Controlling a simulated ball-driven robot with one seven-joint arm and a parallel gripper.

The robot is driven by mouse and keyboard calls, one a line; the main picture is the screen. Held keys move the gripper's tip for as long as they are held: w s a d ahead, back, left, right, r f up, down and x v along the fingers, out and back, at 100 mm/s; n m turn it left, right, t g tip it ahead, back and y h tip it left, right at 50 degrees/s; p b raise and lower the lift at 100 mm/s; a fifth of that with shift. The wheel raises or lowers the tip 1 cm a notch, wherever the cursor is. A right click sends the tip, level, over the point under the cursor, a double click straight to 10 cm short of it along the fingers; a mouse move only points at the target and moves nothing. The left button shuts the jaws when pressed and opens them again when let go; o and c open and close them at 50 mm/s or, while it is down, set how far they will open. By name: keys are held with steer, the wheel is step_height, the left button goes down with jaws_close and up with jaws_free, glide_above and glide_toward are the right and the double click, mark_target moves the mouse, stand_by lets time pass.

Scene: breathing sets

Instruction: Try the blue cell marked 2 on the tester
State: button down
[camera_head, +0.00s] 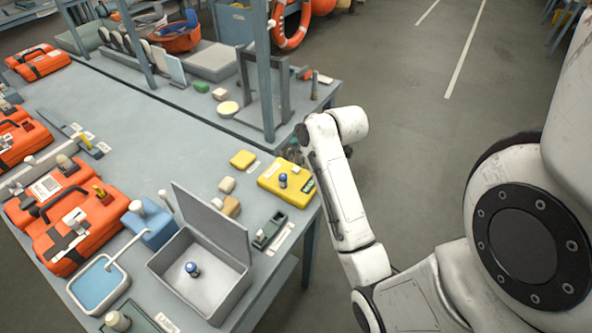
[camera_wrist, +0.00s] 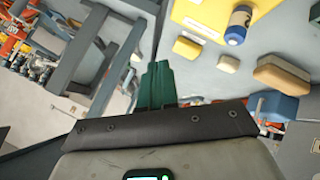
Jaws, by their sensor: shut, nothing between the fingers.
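A yellow tester (camera_head: 270,181) lies near the right edge of the workbench, with a small dark display at its right end. A blue cell with a pale top (camera_head: 283,181) stands on it. In the wrist view this cell (camera_wrist: 238,27) shows a pale band with a dark mark I cannot read surely. A second blue cell (camera_head: 192,269) is inside the open grey box (camera_head: 205,296); its number is unreadable. My gripper (camera_wrist: 158,68) has its green fingers shut and empty, apart from the tester and cell. The arm mostly hides it in the head view.
The grey box's raised lid (camera_head: 212,222) stands left of a small dark green tray (camera_head: 270,230). Yellow and tan blocks (camera_head: 243,159) lie beside the tester. Orange cases (camera_head: 80,230) fill the left side. A grey upright frame (camera_head: 265,85) stands behind. Bare bench lies mid-table.

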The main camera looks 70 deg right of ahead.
steer(key=b, duration=0.6)
glide_above(298, 171)
step_height(298, 171, down, 6)
steer(key=shift+f, duration=0.95)
steer(key=shift+f, duration=0.15)
stand_by(0.8)
steer(key=shift+f, duration=0.25)
steer(key=shift+f+b, duration=0.45)
steer(key=shift+f, duration=0.1)
stand_by(0.7)
stand_by(0.3)
steer(key=shift+r+p, duration=1)
steer(key=shift+r+p, duration=2.35)
steer(key=shift+r, duration=0.15)
